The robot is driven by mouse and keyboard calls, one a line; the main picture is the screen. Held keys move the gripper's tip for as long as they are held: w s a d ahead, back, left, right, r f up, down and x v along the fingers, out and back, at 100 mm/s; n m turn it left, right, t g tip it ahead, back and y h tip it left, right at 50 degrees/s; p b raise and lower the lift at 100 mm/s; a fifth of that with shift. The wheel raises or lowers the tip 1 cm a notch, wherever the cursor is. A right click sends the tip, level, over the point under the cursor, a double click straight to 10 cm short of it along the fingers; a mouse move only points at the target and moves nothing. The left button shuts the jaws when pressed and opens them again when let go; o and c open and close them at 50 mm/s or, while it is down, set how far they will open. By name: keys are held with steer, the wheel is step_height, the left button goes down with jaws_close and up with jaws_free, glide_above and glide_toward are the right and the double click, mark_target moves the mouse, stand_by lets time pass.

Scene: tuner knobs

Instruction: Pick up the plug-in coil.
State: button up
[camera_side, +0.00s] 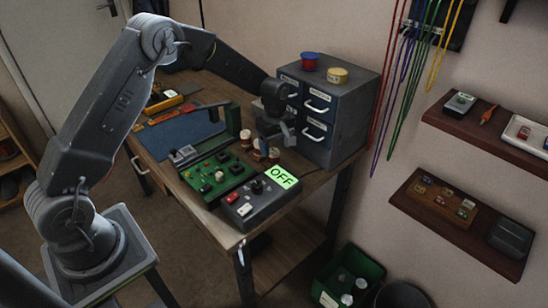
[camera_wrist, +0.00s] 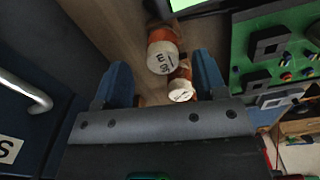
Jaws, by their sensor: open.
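Short copper-orange plug-in coils with white ends stand on the bench below my gripper. In the wrist view one coil (camera_wrist: 163,57) with dark lettering on its white end lies between the fingers, near tip level in the picture. A second coil (camera_wrist: 181,89) is nearer the palm, towards the right finger. In the side view coils (camera_side: 257,149) and (camera_side: 274,155) show under and beside my gripper (camera_side: 274,138). My gripper also shows in the wrist view (camera_wrist: 160,63), fingers apart, pointing down. I cannot tell whether a finger touches a coil.
A grey drawer cabinet (camera_side: 334,103) with protruding handles stands close to the right of my gripper. A blue mat (camera_side: 177,137) lies left.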

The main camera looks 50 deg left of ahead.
mark_target(274, 151)
step_height(274, 151, down, 5)
steer(key=shift+s+a+r, duration=0.1)
steer(key=c, duration=1)
